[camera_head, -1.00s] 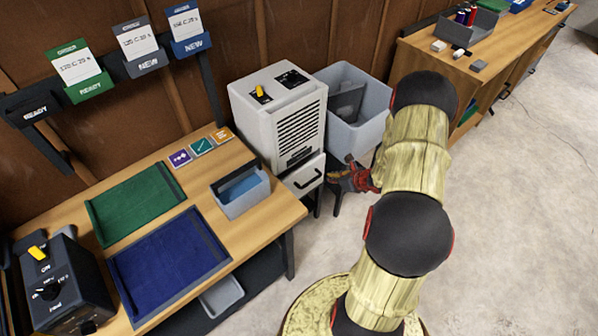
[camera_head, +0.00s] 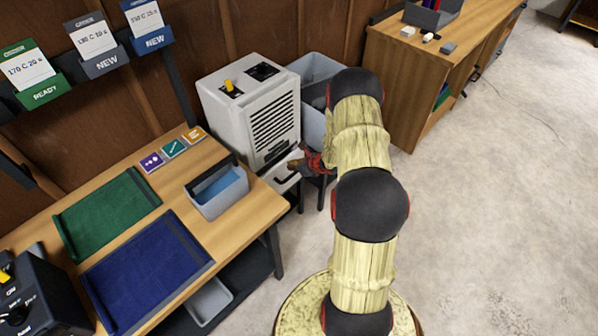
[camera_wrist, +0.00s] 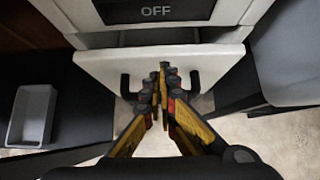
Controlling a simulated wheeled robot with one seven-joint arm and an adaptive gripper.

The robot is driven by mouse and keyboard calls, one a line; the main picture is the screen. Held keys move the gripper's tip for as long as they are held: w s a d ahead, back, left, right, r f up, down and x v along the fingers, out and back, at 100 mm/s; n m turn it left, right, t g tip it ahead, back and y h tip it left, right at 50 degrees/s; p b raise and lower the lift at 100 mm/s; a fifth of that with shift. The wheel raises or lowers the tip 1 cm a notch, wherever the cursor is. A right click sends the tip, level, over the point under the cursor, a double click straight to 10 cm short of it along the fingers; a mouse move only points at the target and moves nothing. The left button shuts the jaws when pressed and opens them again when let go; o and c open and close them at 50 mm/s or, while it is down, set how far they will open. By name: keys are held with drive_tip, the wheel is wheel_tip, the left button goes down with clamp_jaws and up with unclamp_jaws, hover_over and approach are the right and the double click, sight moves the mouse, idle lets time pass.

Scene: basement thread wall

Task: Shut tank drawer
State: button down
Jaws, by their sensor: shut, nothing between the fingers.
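The tank drawer (camera_head: 281,184) is the pale lower front of the grey-white dehumidifier (camera_head: 255,110). In the wrist view the drawer front (camera_wrist: 100,65) stands out from the body, with a dark gap above it, so it is partly open. Its black handle (camera_wrist: 126,84) shows on both sides of my fingers; the middle of it is hidden. My gripper (camera_wrist: 164,72) is shut and empty, its fingertips at the middle of the drawer front. I cannot tell whether they touch it. In the head view my gripper (camera_head: 301,164) is at the drawer's right side, partly hidden by my arm.
A grey bin (camera_head: 312,125) stands right behind the dehumidifier. A workbench (camera_head: 240,215) with green and blue mats is at the left, close to the drawer. Another wooden bench (camera_head: 400,75) is at the back right. Open concrete floor (camera_head: 480,200) lies to the right.

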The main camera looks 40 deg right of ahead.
sight(285, 163)
drive_tip(key=shift+w, duration=0.25)
drive_tip(key=shift+w+a+b, duration=0.1)
drive_tip(key=shift+w+b, duration=0.3)
drive_tip(key=shift+w, duration=0.85)
